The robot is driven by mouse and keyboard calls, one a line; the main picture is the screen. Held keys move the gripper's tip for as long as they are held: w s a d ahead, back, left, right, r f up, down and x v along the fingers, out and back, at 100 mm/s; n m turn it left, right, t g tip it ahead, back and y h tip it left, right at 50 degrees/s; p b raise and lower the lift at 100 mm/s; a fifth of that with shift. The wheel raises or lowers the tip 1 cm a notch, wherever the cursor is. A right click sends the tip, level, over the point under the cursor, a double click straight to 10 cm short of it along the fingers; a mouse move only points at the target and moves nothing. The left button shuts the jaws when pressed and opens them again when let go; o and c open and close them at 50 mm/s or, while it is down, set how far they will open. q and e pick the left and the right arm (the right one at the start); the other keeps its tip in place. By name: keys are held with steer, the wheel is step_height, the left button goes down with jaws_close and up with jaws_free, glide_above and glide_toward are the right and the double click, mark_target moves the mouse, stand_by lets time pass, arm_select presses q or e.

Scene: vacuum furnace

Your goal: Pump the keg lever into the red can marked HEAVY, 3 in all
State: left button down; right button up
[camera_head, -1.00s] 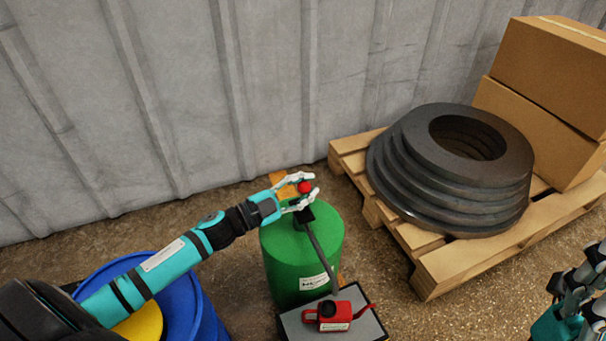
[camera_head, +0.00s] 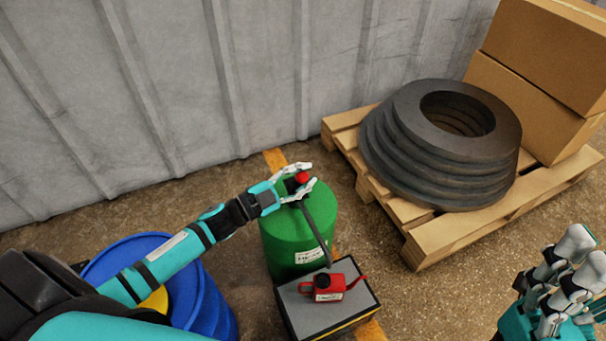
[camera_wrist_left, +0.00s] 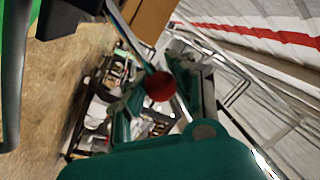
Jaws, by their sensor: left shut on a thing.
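The green keg (camera_head: 284,232) stands upright on the floor at the middle of the head view. A dark spout (camera_head: 318,232) slopes from its top towards the red can (camera_head: 325,288). The can lies below the spout's end on a grey-topped stand (camera_head: 351,274); the writing on its label is too small to read. My left gripper (camera_head: 303,182) is shut on the red knob of the keg lever (camera_head: 302,177), low over the keg top. The knob also shows in the left wrist view (camera_wrist_left: 159,86). My right gripper (camera_head: 562,275) is at the lower right, apart from everything; its opening is unclear.
A blue drum (camera_head: 208,308) stands under my left arm. A wooden pallet (camera_head: 436,238) at the right bears stacked dark rings (camera_head: 385,165) and cardboard boxes (camera_head: 525,105). A corrugated wall (camera_head: 180,80) closes the back. Floor is bare between stand and pallet.

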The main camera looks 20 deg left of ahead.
arm_select(q)
steer(key=shift+s+a+f, duration=0.1)
steer(key=shift+s+f, duration=0.05)
steer(key=shift+f, duration=0.25)
steer(key=c, duration=1)
jaws_free()
steer(key=shift+a+r, duration=0.1)
steer(key=shift+r, duration=0.1)
steer(key=v, duration=0.7)
steer(key=shift+s+a, duration=0.1)
steer(key=shift+s, duration=0.05)
